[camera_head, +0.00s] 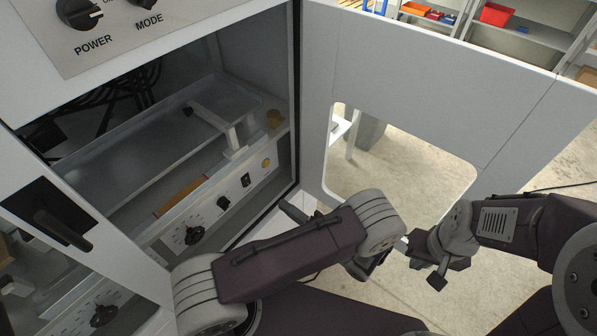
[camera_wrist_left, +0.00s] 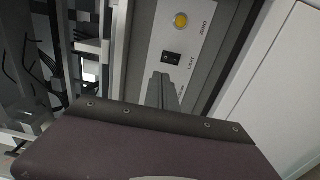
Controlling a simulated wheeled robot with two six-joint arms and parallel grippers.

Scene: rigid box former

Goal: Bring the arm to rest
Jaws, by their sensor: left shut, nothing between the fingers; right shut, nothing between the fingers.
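My left arm (camera_head: 290,255) folds across the lower middle of the head view, in front of the machine. Neither gripper holds anything.
The open machine cabinet (camera_head: 70,165) holds a metal tray (camera_head: 150,135) and a panel with knobs (camera_head: 195,234). Its large white door (camera_head: 420,65) stands open with a window cut-out. Shelves with red bins (camera_head: 495,14) stand behind. Floor (camera_head: 400,165) shows through the cut-out.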

